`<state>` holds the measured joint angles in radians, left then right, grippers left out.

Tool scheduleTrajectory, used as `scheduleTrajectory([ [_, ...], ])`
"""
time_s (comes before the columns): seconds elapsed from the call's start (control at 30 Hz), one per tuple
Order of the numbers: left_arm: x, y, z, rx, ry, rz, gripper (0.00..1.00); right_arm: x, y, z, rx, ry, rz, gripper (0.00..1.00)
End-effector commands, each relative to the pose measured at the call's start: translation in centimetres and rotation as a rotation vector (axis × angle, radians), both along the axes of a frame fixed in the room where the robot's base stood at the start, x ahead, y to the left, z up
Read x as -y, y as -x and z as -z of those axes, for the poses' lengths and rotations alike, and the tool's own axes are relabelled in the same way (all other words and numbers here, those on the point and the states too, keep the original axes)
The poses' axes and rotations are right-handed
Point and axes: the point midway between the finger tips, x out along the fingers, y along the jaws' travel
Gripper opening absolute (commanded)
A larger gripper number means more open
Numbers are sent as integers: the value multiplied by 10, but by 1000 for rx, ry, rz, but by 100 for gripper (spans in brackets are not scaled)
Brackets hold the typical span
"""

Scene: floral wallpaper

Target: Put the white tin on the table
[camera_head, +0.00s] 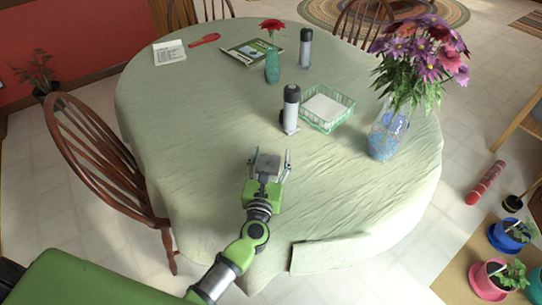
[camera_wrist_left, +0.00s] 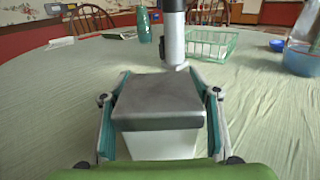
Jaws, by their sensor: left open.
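The white tin (camera_head: 268,166), a squarish box with a grey top, sits between the spread fingers of my left gripper (camera_head: 269,160), over the near part of the cloth-covered table (camera_head: 210,130). In the left wrist view the tin (camera_wrist_left: 158,145) shows its grey top and pale side, upright, with a finger on each side. My left gripper (camera_wrist_left: 160,90) is open around it. The tin's bottom is hidden, so I cannot tell whether it touches the cloth. My right gripper is not in view.
A grey dark-capped cylinder (camera_head: 291,115) and a green basket (camera_head: 345,108) stand just beyond. A flower vase (camera_head: 384,138) is to the right. A small teal vase (camera_head: 272,68), another cylinder (camera_head: 305,50) and a book (camera_head: 240,52) are farther back. The table's left part is clear.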

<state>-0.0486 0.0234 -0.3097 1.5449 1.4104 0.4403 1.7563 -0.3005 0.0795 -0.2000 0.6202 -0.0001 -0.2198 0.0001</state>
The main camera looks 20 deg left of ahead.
Motion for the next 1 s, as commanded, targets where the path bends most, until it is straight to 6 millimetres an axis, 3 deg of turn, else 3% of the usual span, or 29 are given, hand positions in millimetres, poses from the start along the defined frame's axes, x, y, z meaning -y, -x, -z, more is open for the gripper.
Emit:
scheduleTrajectory([
  [0.17, 2, 12, 0, -2, 1, 0, 56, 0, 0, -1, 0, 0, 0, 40],
  [0.6, 12, 100, 0, -2, -1, 0, 56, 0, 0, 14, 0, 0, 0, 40],
  [0.8, 15, 117, -2, -1, -1, 1, 56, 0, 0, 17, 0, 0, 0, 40],
  [1.0, 15, 119, -3, 1, 0, 0, 56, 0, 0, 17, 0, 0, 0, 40],
])
